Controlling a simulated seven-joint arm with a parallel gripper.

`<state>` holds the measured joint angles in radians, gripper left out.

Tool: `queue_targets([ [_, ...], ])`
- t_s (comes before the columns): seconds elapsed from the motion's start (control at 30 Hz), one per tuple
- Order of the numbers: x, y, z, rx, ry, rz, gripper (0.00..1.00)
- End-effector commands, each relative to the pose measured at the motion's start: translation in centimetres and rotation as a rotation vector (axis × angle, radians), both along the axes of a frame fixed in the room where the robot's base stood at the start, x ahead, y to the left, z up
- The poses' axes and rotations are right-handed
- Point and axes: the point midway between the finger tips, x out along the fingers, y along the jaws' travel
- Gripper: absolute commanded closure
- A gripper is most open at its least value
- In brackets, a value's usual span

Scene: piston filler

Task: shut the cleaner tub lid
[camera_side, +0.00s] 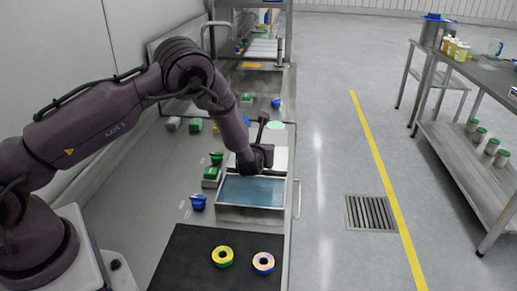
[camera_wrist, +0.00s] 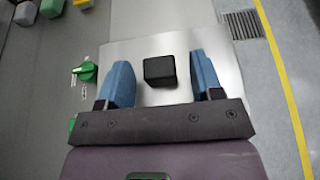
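The cleaner tub (camera_side: 220,212) stands on the bench in the side view, its top uncovered and blue liquid (camera_side: 252,190) showing inside. A bright steel plate, which looks like the lid (camera_side: 281,158), lies at the tub's far end, partly behind my gripper (camera_side: 262,172). In the wrist view the steel lid (camera_wrist: 205,42) fills the middle and carries a square black knob (camera_wrist: 159,70). My gripper (camera_wrist: 162,85) is open, with one blue finger on each side of the knob and a gap on both sides. Whether the fingers reach the knob's height I cannot tell.
A green dial (camera_wrist: 86,71) sits left of the lid. A blue knob (camera_side: 198,202) and green-topped parts (camera_side: 211,176) are left of the tub. A black mat (camera_side: 200,262) with two ring-shaped rolls lies in front. The bench's right edge is close to the tub.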

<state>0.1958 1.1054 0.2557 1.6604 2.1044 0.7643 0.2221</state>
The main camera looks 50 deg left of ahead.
Motion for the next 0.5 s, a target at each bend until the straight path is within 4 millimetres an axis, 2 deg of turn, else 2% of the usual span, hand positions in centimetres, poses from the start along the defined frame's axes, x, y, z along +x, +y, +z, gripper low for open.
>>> queue_targets([
  [0.27, -0.1, 0.0, 0.2, 0.001, -0.001, 0.0, 0.4],
  [0.5, -2.3, -2.4, 1.6, 0.001, -0.002, -0.003, 0.4],
])
